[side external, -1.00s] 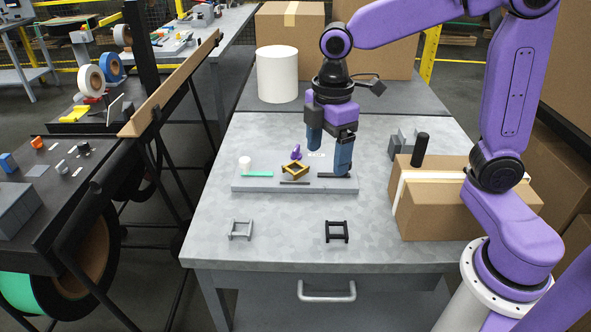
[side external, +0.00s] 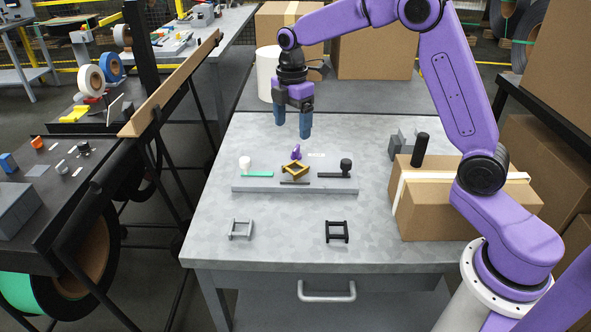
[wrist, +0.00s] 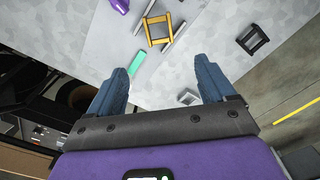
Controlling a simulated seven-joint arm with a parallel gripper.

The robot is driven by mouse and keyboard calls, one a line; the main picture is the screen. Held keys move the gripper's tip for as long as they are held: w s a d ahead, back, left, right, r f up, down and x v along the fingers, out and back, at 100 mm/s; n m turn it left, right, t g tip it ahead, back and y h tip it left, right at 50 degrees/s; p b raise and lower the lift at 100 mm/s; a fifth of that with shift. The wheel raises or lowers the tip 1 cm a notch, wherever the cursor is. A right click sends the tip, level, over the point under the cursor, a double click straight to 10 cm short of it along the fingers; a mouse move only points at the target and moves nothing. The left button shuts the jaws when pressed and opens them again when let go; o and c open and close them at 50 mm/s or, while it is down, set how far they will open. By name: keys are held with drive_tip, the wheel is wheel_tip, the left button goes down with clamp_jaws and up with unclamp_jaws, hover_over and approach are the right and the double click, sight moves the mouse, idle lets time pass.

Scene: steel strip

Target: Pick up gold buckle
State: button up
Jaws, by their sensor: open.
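The gold buckle (side external: 295,170) is a small square frame resting tilted on the grey steel strip (side external: 262,185) at the middle of the table. It also shows in the wrist view (wrist: 157,30), near the top, ahead of my fingers. My gripper (side external: 293,133) is in the air above and behind the strip, with its blue fingers pointing down. The fingers are apart with nothing between them, and they also show in the wrist view (wrist: 163,88). The gripper does not touch the buckle.
A purple piece (side external: 296,152) stands just behind the buckle. A white cylinder (side external: 245,163), green bar (side external: 257,174) and black knob (side external: 346,165) lie along the strip. A silver buckle (side external: 241,229) and black buckle (side external: 337,232) lie in front. A cardboard box (side external: 430,215) stands right.

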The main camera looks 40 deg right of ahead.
sight(292, 164)
wheel_tip(292, 164, down, 13)
drive_tip(key=shift+f, duration=0.1)
idle(0.5)
drive_tip(key=c, duration=1.2)
drive_tip(key=shift+r, duration=0.2)
